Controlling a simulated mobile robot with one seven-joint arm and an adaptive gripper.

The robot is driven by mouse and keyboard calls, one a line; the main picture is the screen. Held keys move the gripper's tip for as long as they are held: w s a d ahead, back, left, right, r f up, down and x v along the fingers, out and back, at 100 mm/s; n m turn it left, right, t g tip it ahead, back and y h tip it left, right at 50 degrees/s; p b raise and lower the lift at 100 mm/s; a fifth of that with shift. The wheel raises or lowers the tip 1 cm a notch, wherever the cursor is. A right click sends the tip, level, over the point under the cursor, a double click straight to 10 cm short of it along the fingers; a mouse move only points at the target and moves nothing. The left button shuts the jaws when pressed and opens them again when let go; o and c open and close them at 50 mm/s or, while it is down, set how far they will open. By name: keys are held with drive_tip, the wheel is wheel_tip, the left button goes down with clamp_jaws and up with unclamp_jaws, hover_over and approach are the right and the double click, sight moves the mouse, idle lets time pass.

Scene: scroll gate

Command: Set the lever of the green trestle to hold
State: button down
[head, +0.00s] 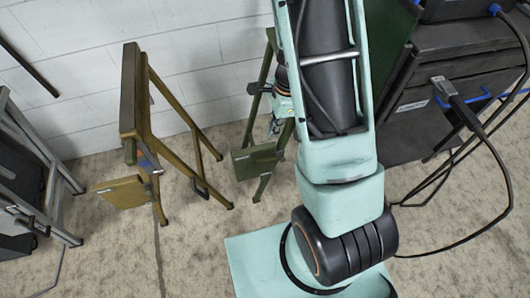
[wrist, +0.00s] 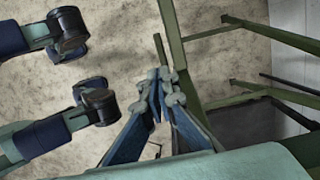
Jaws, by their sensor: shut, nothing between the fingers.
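The green trestle (head: 265,105) stands against the wall in the head view, partly behind my arm, with a flat green plate (head: 256,160) low on its front. Its green frame also shows in the wrist view (wrist: 174,40), running down behind my gripper. My gripper (wrist: 161,82) is shut and empty, its blue fingers meeting just in front of the frame. I cannot tell whether it touches the trestle. A narrow olive bar stands upright just beyond the fingertips; I cannot tell whether it is the lever. The lever's setting cannot be read.
An ochre trestle (head: 130,90) with a similar plate stands left of the green one. A grey trestle (head: 35,140) is at the far left. Dark cases (head: 455,60) with hanging cables (head: 480,130) are at the right. Floor between the ochre and green trestles is clear.

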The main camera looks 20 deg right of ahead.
sight(265, 159)
drive_tip(key=f+b, duration=0.2)
drive_tip(key=f, duration=0.2)
drive_tip(key=a+f+b, duration=0.1)
drive_tip(key=f+b, duration=0.1)
drive_tip(key=f, duration=0.3)
drive_tip(key=a+f+b, duration=0.1)
drive_tip(key=f, duration=0.3)
drive_tip(key=shift+a+f+b, duration=0.1)
drive_tip(key=shift+f+b, duration=0.3)
drive_tip(key=shift+a+p, duration=0.1)
drive_tip(key=shift+p, duration=0.5)
